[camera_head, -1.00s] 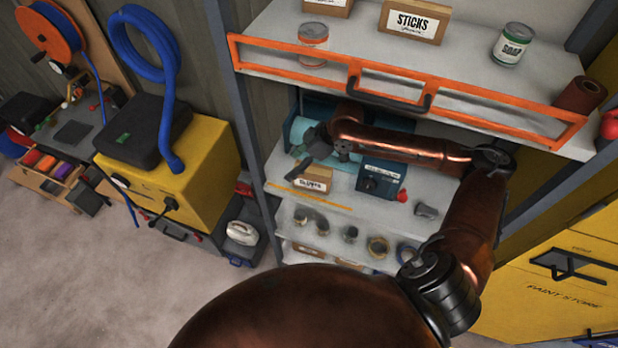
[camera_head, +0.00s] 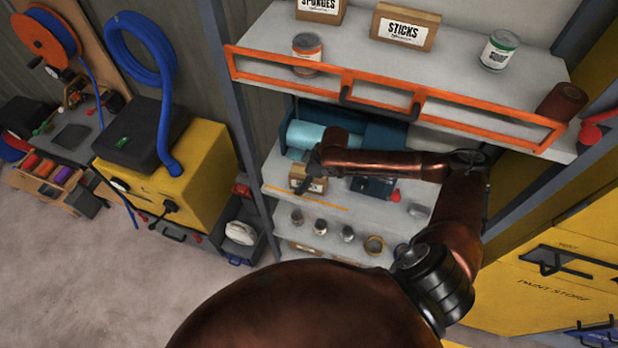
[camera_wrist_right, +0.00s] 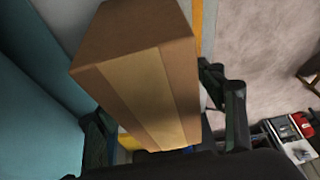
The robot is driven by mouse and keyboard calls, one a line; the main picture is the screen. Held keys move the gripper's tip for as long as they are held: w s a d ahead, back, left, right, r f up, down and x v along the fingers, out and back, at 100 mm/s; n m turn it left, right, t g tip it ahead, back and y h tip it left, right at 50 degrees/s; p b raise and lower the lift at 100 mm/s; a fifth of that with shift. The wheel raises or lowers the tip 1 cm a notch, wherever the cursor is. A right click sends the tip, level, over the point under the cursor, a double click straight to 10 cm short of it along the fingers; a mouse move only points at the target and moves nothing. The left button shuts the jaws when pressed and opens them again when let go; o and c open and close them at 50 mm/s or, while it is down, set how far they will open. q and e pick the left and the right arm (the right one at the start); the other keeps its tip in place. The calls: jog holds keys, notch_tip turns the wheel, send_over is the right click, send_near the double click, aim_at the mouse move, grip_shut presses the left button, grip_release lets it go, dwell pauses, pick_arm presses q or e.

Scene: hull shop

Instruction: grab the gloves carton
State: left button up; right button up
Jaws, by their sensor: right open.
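The gloves carton (camera_head: 317,186) is a small brown box with a white label. It stands on the middle shelf (camera_head: 345,208), partly hidden by my right gripper (camera_head: 305,182). In the right wrist view the carton (camera_wrist_right: 140,75) fills the middle, with a paler tape strip along it. My right gripper (camera_wrist_right: 165,115) is open, with one dark finger on each side of the carton's near end. I cannot tell whether the fingers touch it. My left gripper is out of view.
A teal roll (camera_head: 305,136) lies behind the carton. A dark blue box (camera_head: 372,186) stands to its right. Cans (camera_head: 320,226) stand on the shelf below.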

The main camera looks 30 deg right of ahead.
jog(key=shift+f+p, duration=0.25)
jog(key=shift+p, duration=0.1)
dwell(0.7)
jog(key=shift+c, duration=0.5)
jog(key=shift+s, duration=0.1)
jog(key=c, duration=1.4)
jog(key=shift+o, duration=0.2)
jog(key=shift+d, duration=0.1)
